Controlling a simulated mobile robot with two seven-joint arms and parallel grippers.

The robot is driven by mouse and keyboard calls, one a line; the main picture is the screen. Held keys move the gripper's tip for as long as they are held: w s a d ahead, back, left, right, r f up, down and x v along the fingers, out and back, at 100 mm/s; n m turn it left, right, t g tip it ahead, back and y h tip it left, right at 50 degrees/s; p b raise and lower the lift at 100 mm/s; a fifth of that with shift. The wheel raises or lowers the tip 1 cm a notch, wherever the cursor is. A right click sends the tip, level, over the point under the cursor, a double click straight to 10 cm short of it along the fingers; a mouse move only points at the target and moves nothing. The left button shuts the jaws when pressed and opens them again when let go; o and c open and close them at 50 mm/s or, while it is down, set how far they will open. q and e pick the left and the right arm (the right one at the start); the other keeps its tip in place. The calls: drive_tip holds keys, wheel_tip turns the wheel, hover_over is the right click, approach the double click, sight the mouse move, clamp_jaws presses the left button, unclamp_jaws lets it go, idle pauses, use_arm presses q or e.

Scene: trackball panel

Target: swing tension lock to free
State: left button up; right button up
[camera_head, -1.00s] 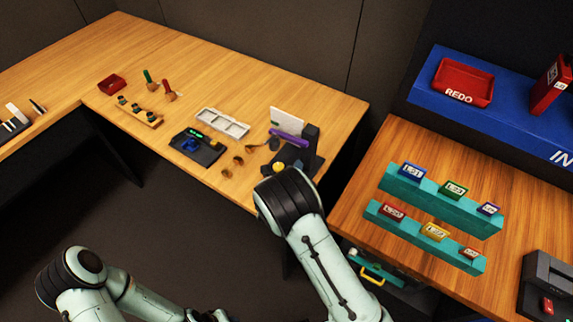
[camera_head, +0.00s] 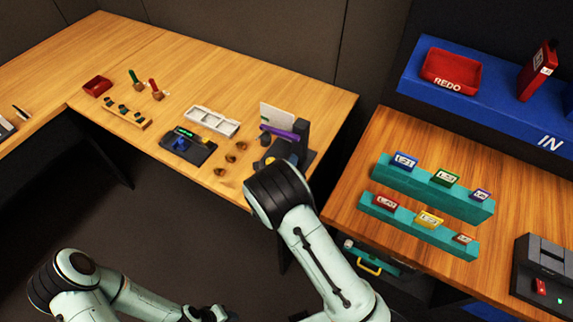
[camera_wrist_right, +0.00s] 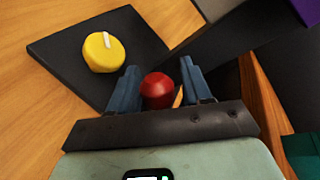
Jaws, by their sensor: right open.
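A dark stand (camera_head: 299,136) with a purple arm (camera_head: 284,131) and a white card (camera_head: 277,117) stands near the right corner of the wooden table. In the right wrist view, a dark plate (camera_wrist_right: 75,62) carries a yellow round knob (camera_wrist_right: 104,52) with a white mark. A red ball-shaped knob (camera_wrist_right: 157,88) shows between the blue fingers of my right gripper (camera_wrist_right: 160,85). These fingers are open, one on each side of it; I cannot tell if they touch it. In the head view my right arm hides that gripper. I cannot make out the tension lock by any label.
A dark panel (camera_head: 203,151) with a green display lies left of the stand. On the right, teal racks (camera_head: 455,201) hold labelled blocks on another table. Bare wood lies behind the tray.

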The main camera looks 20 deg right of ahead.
drive_tip(key=shift+a, duration=0.25)
drive_tip(key=shift+s+a, duration=0.2)
drive_tip(key=shift+a, duration=0.05)
drive_tip(key=b+v, duration=0.1)
drive_tip(key=v, duration=1.1)
drive_tip(key=shift+s+r, duration=0.25)
drive_tip(key=shift+s, duration=0.05)
use_arm(q)
drive_tip(key=shift+s+f, duration=0.45)
drive_tip(key=shift+f, duration=0.15)
